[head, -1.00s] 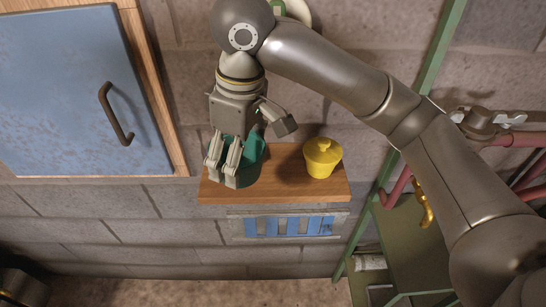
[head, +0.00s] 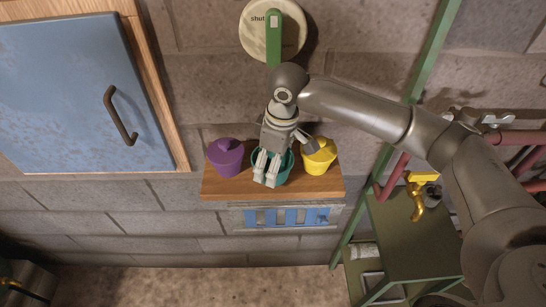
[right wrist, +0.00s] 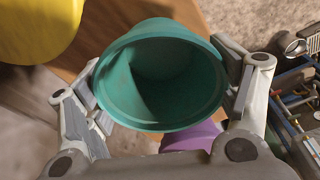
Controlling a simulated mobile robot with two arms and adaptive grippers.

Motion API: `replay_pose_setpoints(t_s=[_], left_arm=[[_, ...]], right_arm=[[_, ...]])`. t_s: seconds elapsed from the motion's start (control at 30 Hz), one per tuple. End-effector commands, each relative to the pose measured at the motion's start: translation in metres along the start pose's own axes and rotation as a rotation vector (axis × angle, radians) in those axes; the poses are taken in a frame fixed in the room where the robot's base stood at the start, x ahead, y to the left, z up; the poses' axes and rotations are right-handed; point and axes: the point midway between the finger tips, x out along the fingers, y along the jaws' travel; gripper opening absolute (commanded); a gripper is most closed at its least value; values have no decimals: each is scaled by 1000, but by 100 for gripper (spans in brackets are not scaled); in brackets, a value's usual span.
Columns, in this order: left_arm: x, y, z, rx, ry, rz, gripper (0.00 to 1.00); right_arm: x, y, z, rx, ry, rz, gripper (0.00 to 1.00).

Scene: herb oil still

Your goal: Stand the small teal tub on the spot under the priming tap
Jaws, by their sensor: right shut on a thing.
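The small teal tub (head: 288,164) is between a purple lidded pot and a yellow lidded pot at the wooden wall shelf (head: 318,188). My right gripper (head: 266,168) is shut on it, its fingers on either side of the tub's wall in the right wrist view (right wrist: 160,85). The tub is open-topped and looks empty. I cannot tell whether its base touches the shelf. A brass tap (head: 418,203), possibly the priming tap, is at the right above a green stand. No marked spot under it can be made out. My left gripper is not in view.
The purple pot (head: 226,160) stands close left of the tub, the yellow pot (head: 322,160) close right. A blue cabinet (head: 70,90) hangs at left. A round dial (head: 255,30) reads "shut".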

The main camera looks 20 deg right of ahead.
Motion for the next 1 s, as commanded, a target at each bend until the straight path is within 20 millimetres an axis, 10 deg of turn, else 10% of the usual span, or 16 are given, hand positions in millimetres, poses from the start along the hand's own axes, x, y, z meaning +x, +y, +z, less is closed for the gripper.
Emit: replay_pose_setpoints(t_s=[0.3, 0.33, 0.47, 1.0], left_arm=[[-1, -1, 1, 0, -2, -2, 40], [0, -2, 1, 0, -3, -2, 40], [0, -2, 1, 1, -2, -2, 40], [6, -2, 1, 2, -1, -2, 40]], right_arm=[[3, 0, 0, 0, 0, -1, 55], [3, 0, 0, 0, 1, -1, 83], [3, 0, 0, 0, 1, -1, 100], [-11, 0, -1, -1, 4, 1, 100]])
